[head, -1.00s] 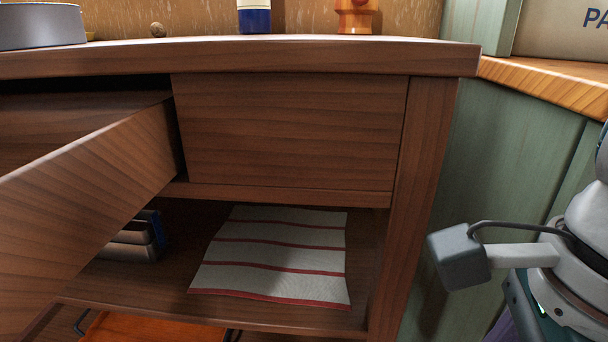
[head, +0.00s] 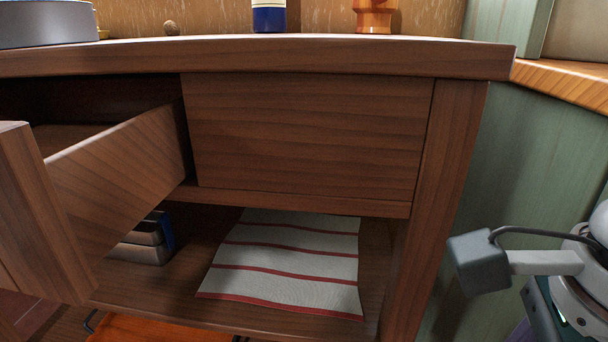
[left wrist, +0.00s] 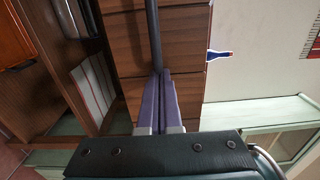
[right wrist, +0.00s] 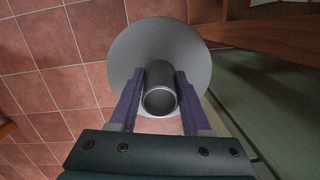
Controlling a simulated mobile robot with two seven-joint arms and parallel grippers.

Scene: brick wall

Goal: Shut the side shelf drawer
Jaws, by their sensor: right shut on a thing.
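The side shelf drawer stands pulled out at the left of the head view. Its wooden side wall (head: 120,160) and the edge of its front panel (head: 35,215) show, and the far part of the front is cut off. In the left wrist view my left gripper (left wrist: 165,75) has its purple fingers together. A dark bar (left wrist: 153,35) across wooden panels (left wrist: 182,40) meets the fingertips; I cannot tell whether they touch. In the right wrist view my right gripper (right wrist: 160,80) is shut on a grey cylinder (right wrist: 160,100) with a wide round disc (right wrist: 125,55). Neither gripper shows in the head view.
A closed wooden panel (head: 310,135) sits right of the drawer. Below it, a striped cloth (head: 285,262) and stacked items (head: 145,240) lie on the shelf. A blue-and-white container (head: 268,15) and an orange wooden object (head: 374,15) stand on top. A green wall (head: 485,180) is at the right.

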